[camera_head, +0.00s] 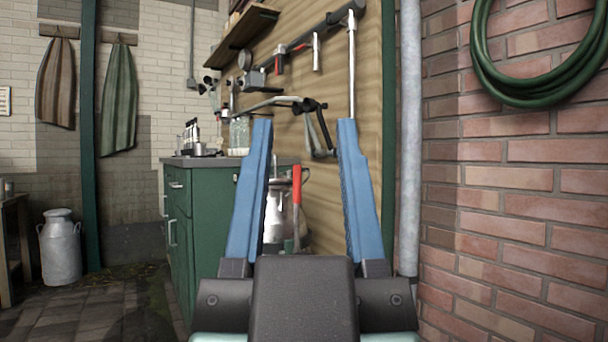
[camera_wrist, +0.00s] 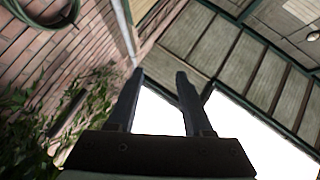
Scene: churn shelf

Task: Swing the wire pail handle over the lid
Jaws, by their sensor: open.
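My gripper (camera_head: 305,122) is open and empty, its two blue fingers raised and spread wide in the head view. It also shows in the wrist view (camera_wrist: 159,74), with only wall, roof and bright windows beyond it. A shiny metal vessel (camera_head: 273,217) stands low behind the fingers, beside the green cabinet and well beyond my gripper. The left finger and gripper body hide part of it. I cannot tell whether it is the pail. No wire handle or lid can be made out.
A red-handled tool (camera_head: 297,188) stands upright by the vessel. A green cabinet (camera_head: 209,215) with bottles on top is left of it. A grey milk churn (camera_head: 60,250) stands far left. A pipe (camera_head: 409,140) and brick wall (camera_head: 520,200) with a green hose (camera_head: 535,97) bound the right.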

